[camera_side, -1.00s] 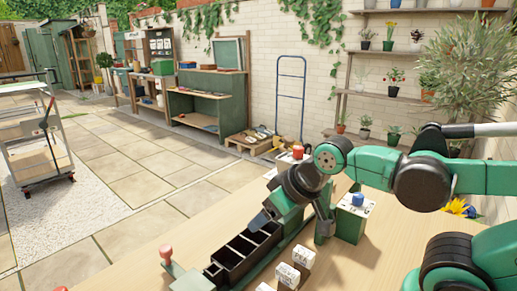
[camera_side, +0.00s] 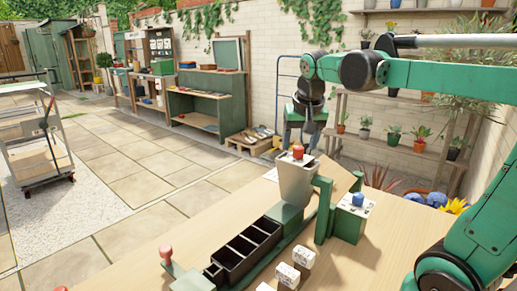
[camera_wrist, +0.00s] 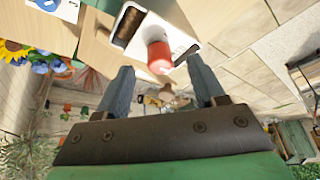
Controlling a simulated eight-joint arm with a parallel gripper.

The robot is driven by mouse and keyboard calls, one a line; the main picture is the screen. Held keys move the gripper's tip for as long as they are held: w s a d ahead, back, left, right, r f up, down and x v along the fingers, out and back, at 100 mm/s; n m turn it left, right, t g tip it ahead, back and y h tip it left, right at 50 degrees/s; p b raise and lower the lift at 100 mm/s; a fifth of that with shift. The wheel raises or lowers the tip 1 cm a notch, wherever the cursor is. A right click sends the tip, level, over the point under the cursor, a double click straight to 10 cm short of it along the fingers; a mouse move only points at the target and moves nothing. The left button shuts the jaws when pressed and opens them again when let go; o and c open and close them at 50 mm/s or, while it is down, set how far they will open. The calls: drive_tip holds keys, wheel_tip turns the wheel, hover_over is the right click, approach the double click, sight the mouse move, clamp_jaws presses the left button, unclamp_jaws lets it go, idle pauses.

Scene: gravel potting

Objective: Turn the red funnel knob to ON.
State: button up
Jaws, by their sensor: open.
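The red funnel knob (camera_side: 298,151) sits on a white plate at the top of the grey funnel (camera_side: 296,185) in the side view. In the wrist view the red knob (camera_wrist: 157,50) is a short red cylinder on a white panel, with a dark opening beside it. My gripper (camera_side: 300,143) hangs pointing down just over the knob. In the wrist view my gripper (camera_wrist: 160,70) is open and empty, with the knob showing between its fingertips and a visible gap on each side. Any ON or OFF marking is too small to read.
A green box with a blue knob (camera_side: 357,199) stands right of the funnel, beside a green bracket (camera_side: 324,208). A black compartment tray (camera_side: 222,262), a red-topped post (camera_side: 166,254) and several white labelled blocks (camera_side: 288,275) are nearer. The table's right front is clear.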

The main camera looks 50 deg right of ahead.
drive_tip(key=shift+w+d+f, duration=0.15)
drive_tip(key=shift+f, duration=0.5)
clamp_jaws()
